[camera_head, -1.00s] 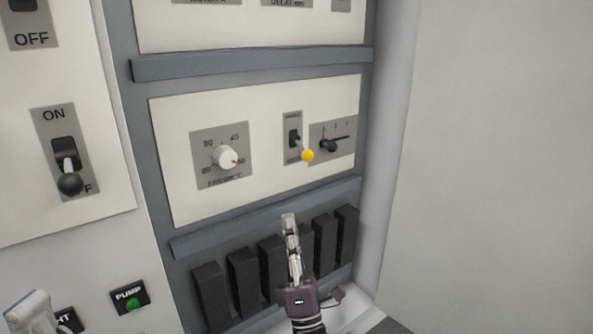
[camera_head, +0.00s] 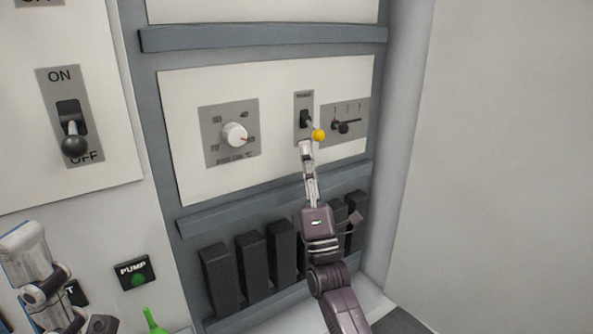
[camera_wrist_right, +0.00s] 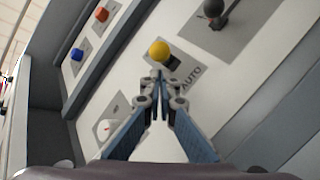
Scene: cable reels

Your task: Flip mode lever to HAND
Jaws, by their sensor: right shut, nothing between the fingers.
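The mode lever, with a yellow ball knob (camera_head: 318,135), stands out from a small grey plate on the white middle panel. Its knob hangs down and to the right of its slot. In the right wrist view the knob (camera_wrist_right: 159,53) shows just beyond my fingertips, and AUTO is printed on its plate. My right gripper (camera_head: 306,147) is shut and empty, its tips just below and left of the knob; I cannot tell whether they touch. It also shows in the wrist view (camera_wrist_right: 160,80). My left gripper (camera_head: 25,250) is partly in view at the lower left; its jaws are unclear.
A white dial (camera_head: 235,134) is left of the lever, and a black-knobbed selector (camera_head: 346,127) is close on its right. A large ON/OFF switch (camera_head: 74,145) is at far left. Black blocks (camera_head: 251,266) line the lower panel. A ledge (camera_head: 230,218) juts out above them.

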